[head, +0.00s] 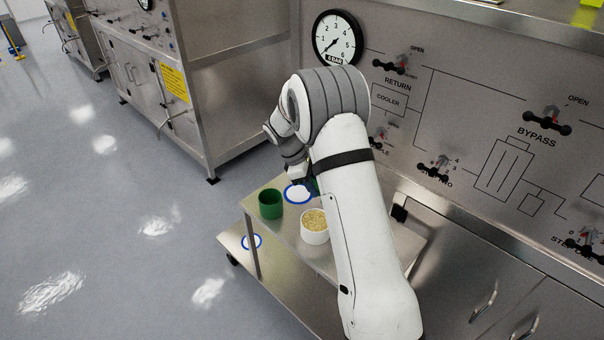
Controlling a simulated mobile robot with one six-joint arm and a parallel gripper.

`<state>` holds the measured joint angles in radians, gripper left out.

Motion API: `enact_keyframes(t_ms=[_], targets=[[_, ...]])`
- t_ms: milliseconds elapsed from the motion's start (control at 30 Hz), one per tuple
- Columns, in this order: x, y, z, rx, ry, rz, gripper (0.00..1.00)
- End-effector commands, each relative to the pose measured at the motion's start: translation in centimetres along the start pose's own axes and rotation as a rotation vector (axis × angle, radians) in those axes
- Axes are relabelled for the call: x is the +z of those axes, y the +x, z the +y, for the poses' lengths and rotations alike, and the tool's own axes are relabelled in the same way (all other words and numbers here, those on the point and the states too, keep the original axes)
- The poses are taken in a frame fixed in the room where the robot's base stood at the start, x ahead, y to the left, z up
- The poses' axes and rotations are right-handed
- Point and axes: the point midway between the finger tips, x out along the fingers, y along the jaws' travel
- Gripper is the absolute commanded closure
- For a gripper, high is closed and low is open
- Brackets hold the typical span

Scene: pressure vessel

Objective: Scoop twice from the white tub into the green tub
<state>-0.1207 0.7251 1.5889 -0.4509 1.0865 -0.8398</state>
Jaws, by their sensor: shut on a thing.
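The green tub (270,204) stands open on the left of the cart's top shelf, and its inside looks dark. The white tub (314,230) stands to its right and nearer, filled with yellowish grains. My gripper (299,181) is small and dark in the head view, above the shelf behind the two tubs. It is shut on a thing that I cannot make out. A little green (314,186) shows beside it, partly hidden by my arm; I cannot tell what it belongs to.
A white, blue-ringed disc (297,195) lies on the cart shelf (288,226) just behind the tubs. Another blue-ringed mark (251,241) shows on the lower shelf. A panel with a gauge (338,38) and valve handles rises behind. Floor on the left is open.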

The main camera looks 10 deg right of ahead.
Motion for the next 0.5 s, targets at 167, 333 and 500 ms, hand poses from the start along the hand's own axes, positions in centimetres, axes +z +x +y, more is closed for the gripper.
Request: enact_keyframes(t_ms=[167, 333, 500], targets=[[-2.7, -1.6, -0.4, -0.038, 0.089, 0.064, 0.98], [-3.3, -1.2, -0.5, -0.041, 0.099, 0.071, 0.98], [-3.8, -0.2, -0.5, -0.041, 0.097, 0.07, 0.98]])
